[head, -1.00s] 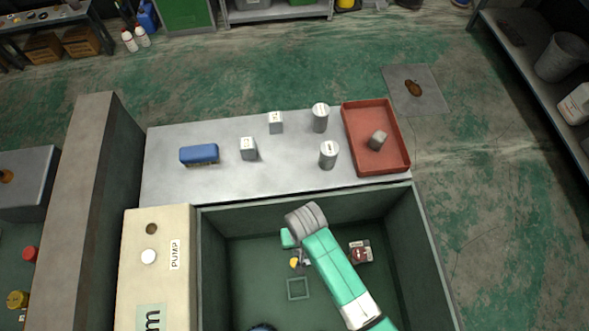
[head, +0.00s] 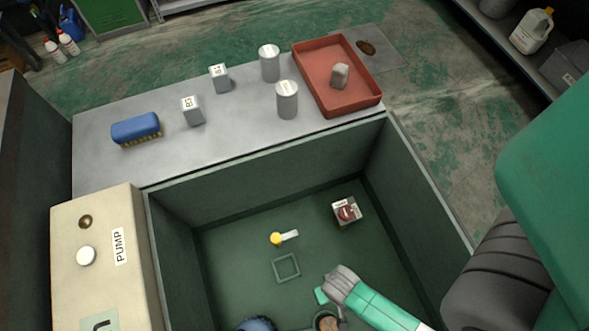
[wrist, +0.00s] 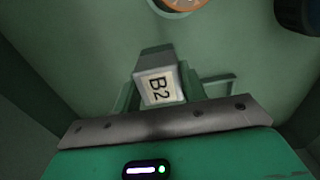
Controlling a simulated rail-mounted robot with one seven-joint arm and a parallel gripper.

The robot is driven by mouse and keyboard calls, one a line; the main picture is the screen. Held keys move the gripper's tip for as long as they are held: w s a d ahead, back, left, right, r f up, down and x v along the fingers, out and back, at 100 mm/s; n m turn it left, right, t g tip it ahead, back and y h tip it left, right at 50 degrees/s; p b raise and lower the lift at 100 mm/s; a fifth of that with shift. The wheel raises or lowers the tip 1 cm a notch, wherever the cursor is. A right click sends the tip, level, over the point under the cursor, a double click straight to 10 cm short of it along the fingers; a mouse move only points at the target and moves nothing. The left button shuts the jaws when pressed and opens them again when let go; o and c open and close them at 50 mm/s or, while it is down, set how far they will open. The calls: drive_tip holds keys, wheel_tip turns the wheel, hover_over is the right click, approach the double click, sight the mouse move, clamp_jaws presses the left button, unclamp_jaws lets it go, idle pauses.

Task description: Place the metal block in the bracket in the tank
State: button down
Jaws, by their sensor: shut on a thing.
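The metal block (wrist: 157,79), grey with a pale label reading "B2", is between the jaws of my gripper (wrist: 160,94) in the wrist view. In the head view my gripper (head: 325,299) is low in the front part of the tank (head: 245,165); the held block cannot be made out clearly there. The bracket (head: 287,268) is a thin green square frame at the tank's floor, left of and behind my gripper. Part of the frame shows right of the block in the wrist view (wrist: 218,80), and the jaw hides the rest. The block appears beside the bracket.
Inside the tank are a yellow-capped part (head: 277,239), a small box with a red top (head: 347,211), a brown round fitting (head: 327,321) and a dark blue round part (head: 257,325). The pump box (head: 120,280) stands left. A red tray (head: 312,85) and labelled pieces sit on the bench behind.

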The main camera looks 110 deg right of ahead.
drive_tip(key=w+d+b, duration=0.1)
drive_tip(key=w+d, duration=0.2)
drive_tip(key=w+d+f+b, duration=0.1)
drive_tip(key=w+d+b, duration=0.1)
drive_tip(key=w+d, duration=0.1)
drive_tip(key=w+d+b, duration=0.2)
drive_tip(key=w+d, duration=0.1)
drive_tip(key=d, duration=0.1)
drive_tip(key=shift+d+f, duration=0.2)
drive_tip(key=shift+d, duration=0.05)
drive_tip(key=shift+w+d, duration=0.3)
drive_tip(key=shift+w, duration=0.1)
drive_tip(key=shift+r, duration=0.1)
drive_tip(key=f+b, duration=0.2)
drive_tip(key=w+d+f+b, duration=0.1)
drive_tip(key=shift+d+f, duration=0.1)
drive_tip(key=shift+f, duration=0.05)
drive_tip(key=shift+s+f, duration=0.15)
drive_tip(key=shift+f, duration=0.2)
drive_tip(key=shift+a+r, duration=0.2)
drive_tip(key=shift+f, duration=0.15)
